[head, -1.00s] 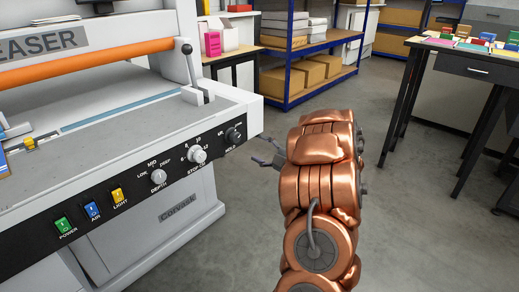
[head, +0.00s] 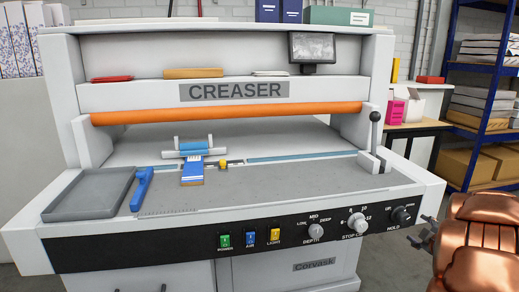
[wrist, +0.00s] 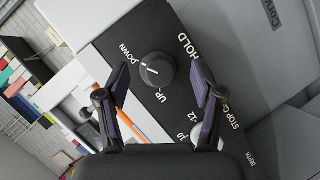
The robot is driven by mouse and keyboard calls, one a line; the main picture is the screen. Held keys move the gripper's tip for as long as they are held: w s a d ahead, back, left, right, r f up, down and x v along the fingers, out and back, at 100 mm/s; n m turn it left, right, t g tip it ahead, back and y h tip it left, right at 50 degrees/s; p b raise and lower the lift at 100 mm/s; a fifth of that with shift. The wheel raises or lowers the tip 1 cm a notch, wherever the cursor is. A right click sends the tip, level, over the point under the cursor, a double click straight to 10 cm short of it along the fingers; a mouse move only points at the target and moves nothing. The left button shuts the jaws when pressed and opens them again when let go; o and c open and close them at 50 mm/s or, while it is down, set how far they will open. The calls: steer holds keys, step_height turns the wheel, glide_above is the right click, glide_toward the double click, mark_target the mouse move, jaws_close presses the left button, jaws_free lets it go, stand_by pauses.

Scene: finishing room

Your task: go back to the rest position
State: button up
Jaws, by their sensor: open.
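My gripper (wrist: 160,100) is open and empty in the wrist view, its two fingers on either side of the black HOLD knob (wrist: 156,70) and apart from it as far as I can tell. In the head view my gripper (head: 425,232) shows only in part at the right edge, beside the right end of the creaser's panel. The HOLD knob (head: 400,215) sits at that end, between UP and DOWN marks. My copper arm covers the lower right corner.
The creaser (head: 300,190) fills the middle, with a grey tray (head: 90,193), a blue tool (head: 142,188) and a lever (head: 375,130) on it. Shelving (head: 480,100) with boxes stands behind at the right. Some floor shows at the lower right.

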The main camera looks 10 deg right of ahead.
steer(key=s+a+f+m+g, duration=0.1)
steer(key=s+a+m+g, duration=0.4)
steer(key=a, duration=0.7)
steer(key=s+a+f+m+g, duration=0.1)
steer(key=s+a+m+g, duration=0.35)
steer(key=a, duration=0.75)
steer(key=s+a+n+g+y, duration=0.1)
steer(key=s+a+g+y, duration=0.5)
steer(key=s+a, duration=1.5)
step_height(320, 180, up, 20)
steer(key=s+h+p, duration=0.1)
steer(key=p, duration=1.8)
steer(key=shift+s+d+r, duration=0.25)
steer(key=shift+s+d, duration=0.1)
steer(key=shift+s, duration=0.05)
